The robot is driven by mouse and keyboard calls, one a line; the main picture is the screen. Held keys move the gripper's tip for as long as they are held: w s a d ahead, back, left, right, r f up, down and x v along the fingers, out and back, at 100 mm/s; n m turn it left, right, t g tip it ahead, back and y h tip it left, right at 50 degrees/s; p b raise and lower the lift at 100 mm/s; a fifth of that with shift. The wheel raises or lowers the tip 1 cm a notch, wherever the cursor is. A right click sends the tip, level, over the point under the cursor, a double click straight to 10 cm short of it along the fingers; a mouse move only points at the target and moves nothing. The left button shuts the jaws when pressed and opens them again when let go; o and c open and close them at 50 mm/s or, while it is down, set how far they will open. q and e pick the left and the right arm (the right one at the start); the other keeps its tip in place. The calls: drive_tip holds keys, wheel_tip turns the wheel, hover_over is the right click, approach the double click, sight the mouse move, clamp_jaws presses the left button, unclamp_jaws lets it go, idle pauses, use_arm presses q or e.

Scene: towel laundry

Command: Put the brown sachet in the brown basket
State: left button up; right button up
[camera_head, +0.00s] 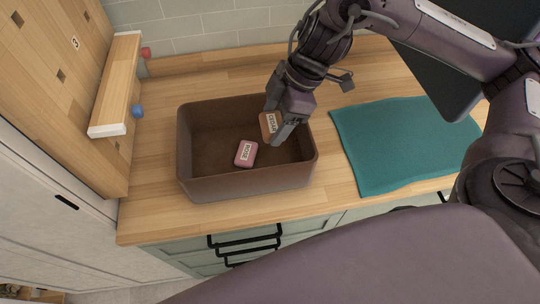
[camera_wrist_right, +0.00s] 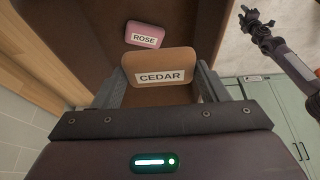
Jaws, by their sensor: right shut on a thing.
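The brown sachet (camera_head: 269,124), labelled CEDAR, is between the fingers of my right gripper (camera_head: 279,130). In the right wrist view the brown sachet (camera_wrist_right: 160,66) sits squarely between both fingertips of the right gripper (camera_wrist_right: 158,84), which is shut on it. The brown basket (camera_head: 250,186) stands on the wooden counter, and the held sachet is over its right part. I cannot tell whether the sachet touches the basket floor. A pink sachet (camera_head: 246,153), labelled ROSE, lies inside the basket; it also shows in the right wrist view (camera_wrist_right: 145,35).
A teal towel (camera_head: 405,140) lies on the counter right of the basket. A wooden shelf unit (camera_head: 117,85) stands at the left, with a blue knob (camera_head: 137,111) and a red knob (camera_head: 146,52). Bare counter (camera_head: 150,170) shows left of the basket.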

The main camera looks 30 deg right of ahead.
drive_tip(key=b, duration=0.3)
hover_over(269, 163)
drive_tip(key=d, duration=0.1)
drive_tip(key=f, duration=0.9)
drive_tip(key=shift+s+d+f, duration=0.15)
drive_tip(key=shift+s, duration=0.05)
use_arm(q)
drive_tip(key=shift+w+f+b, duration=0.15)
drive_tip(key=shift+w+f, duration=0.15)
drive_tip(key=shift+f, duration=0.45)
drive_tip(key=shift+w+f+b, duration=0.2)
drive_tip(key=shift+w+f, duration=0.05)
drive_tip(key=shift+f, duration=0.5)
drive_tip(key=shift+w+f+b, duration=0.15)
drive_tip(key=shift+w+f, duration=0.15)
drive_tip(key=shift+f, duration=0.45)
use_arm(e)
drive_tip(key=shift+f, duration=2.15)
drive_tip(key=shift+f, duration=0.15)
drive_tip(key=o, duration=0.9)
drive_tip(key=shift+o, duration=0.2)
use_arm(q)
wheel_tip(269, 163, up, 3)
drive_tip(key=p, duration=0.3)
drive_tip(key=shift+w, duration=0.15)
use_arm(e)
drive_tip(key=v, duration=1.2)
